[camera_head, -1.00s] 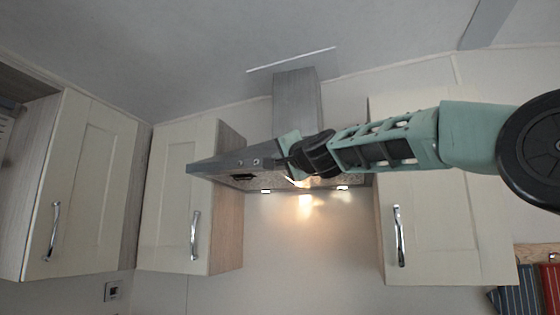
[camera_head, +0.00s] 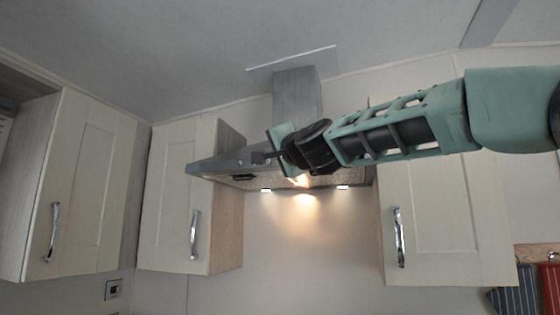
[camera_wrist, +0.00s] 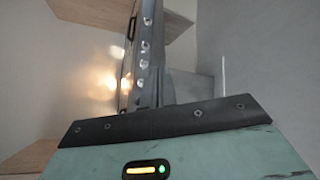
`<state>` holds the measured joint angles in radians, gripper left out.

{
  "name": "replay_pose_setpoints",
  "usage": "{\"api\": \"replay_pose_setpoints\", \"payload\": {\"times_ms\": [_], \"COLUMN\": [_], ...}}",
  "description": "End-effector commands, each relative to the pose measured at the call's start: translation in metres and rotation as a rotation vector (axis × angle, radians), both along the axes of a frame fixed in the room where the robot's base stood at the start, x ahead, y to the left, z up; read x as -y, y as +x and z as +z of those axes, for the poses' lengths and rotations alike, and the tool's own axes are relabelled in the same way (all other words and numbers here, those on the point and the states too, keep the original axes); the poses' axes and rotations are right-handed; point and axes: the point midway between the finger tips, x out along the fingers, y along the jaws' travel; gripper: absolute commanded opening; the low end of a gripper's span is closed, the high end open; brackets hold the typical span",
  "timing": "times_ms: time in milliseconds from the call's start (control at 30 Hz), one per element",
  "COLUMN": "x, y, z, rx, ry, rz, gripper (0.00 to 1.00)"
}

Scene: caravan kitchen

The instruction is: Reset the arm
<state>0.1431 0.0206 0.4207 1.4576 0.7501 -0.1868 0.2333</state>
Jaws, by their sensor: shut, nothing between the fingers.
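My arm reaches in from the right in the head view, green and black. My gripper (camera_head: 264,157) is at its left end, in front of the range hood (camera_head: 215,165). It is shut and holds nothing. I cannot tell how much gap there is between it and the hood. In the wrist view the green housing with a dark strip fills the bottom, and the hood's row of buttons (camera_wrist: 145,62) shows just beyond it.
A cream cupboard (camera_head: 178,190) hangs left of the hood, another (camera_head: 445,215) hangs right of it below my arm, and one more (camera_head: 80,180) is at far left. The grey ceiling (camera_head: 150,50) is above. Striped towels (camera_head: 515,295) hang at lower right.

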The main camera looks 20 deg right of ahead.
Motion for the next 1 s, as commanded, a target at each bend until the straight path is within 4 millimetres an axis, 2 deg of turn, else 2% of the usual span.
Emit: {"api": "replay_pose_setpoints", "payload": {"times_ms": [333,467,567,633,767,900,1000], "x": [0.0,-0.023,-0.054,-0.078,-0.116,-0.142,-0.151], "y": [0.0,-0.001,-0.009,-0.019,-0.049,-0.094,-0.134], "z": [0.0,-0.035,-0.087,-0.132,-0.215,-0.304,-0.365], "rx": [0.0,-0.063,-0.155,-0.233,-0.372,-0.518,-0.62], "ry": [0.0,-0.064,-0.164,-0.25,-0.417,-0.6,-0.734], "rz": [0.0,0.048,0.121,0.187,0.31,0.447,0.548], "gripper": [0.0,0.0,0.0,0.0,0.0,0.0,0.0]}}
